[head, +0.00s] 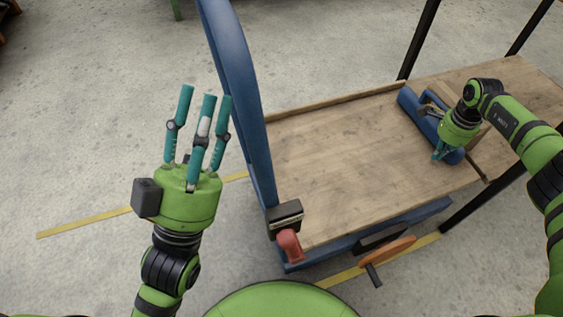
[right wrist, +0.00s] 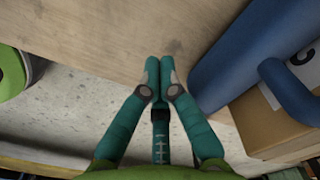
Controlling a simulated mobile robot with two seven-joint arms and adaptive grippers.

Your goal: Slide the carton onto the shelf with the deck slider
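The deck slider is a blue bar (head: 430,125) with a handle, lying across the wooden deck (head: 335,150) near its right end. The carton (head: 479,134) is a brown box just beyond the bar, mostly hidden by my right arm; it also shows in the right wrist view (right wrist: 268,122), beside the blue bar (right wrist: 240,55). The shelf (head: 515,85) is the wooden board between black posts. My right gripper (head: 440,154) is at the bar's near end; in its wrist view its fingertips (right wrist: 160,68) meet with nothing between them. My left gripper (head: 206,97) is open and empty, fingers upward.
The cart's tall blue handle frame (head: 240,80) stands between my left gripper and the deck. A red knob (head: 289,245) and an orange pedal (head: 386,251) are at the cart's near side. Black posts (head: 418,40) flank the shelf.

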